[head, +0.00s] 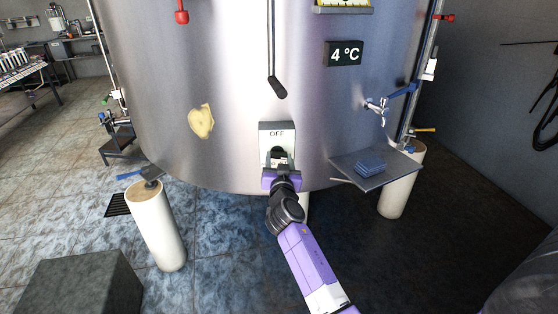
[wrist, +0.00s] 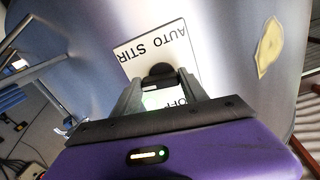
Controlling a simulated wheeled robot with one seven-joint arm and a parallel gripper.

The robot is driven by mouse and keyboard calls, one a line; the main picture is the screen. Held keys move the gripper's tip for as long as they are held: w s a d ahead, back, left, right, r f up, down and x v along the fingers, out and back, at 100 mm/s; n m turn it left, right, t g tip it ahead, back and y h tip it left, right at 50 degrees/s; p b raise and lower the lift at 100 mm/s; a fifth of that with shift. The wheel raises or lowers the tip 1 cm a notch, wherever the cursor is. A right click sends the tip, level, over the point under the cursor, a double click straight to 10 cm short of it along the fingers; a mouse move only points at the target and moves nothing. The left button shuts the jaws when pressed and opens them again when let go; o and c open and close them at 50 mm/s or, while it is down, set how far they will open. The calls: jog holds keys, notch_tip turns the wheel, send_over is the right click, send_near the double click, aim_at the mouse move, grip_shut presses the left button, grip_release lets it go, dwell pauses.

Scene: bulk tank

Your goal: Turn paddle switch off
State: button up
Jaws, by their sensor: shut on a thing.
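In the wrist view the plate (wrist: 150,46) reads "AUTO STIR", with part of "OFF" between my fingers. The dark paddle (wrist: 160,70) lies between the fingertips. My gripper (head: 279,160) is at the lower part of the plate and is shut on the paddle. It hides most of the paddle in the head view. My gripper also shows in the wrist view (wrist: 161,80).
The tank (head: 230,80) curves away on both sides. A small shelf (head: 375,170) with blue cloths juts out at right, below a tap (head: 378,105). A black-ended lever (head: 277,88) hangs above the plate. A pale leg (head: 158,225) stands at left.

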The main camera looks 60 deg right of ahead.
jog(key=n, duration=0.4)
jog(key=shift+n, duration=0.3)
jog(key=n, duration=0.4)
jog(key=shift+r+n, duration=0.2)
jog(key=shift+n, duration=0.1)
jog(key=n+p, duration=0.1)
jog(key=n, duration=0.4)
jog(key=shift+r+p, duration=0.1)
jog(key=shift+p, duration=0.2)
jog(key=n+p, duration=0.1)
jog(key=n, duration=0.4)
jog(key=shift+w+a, duration=0.1)
jog(key=shift+n, duration=0.3)
jog(key=o, duration=1.4)
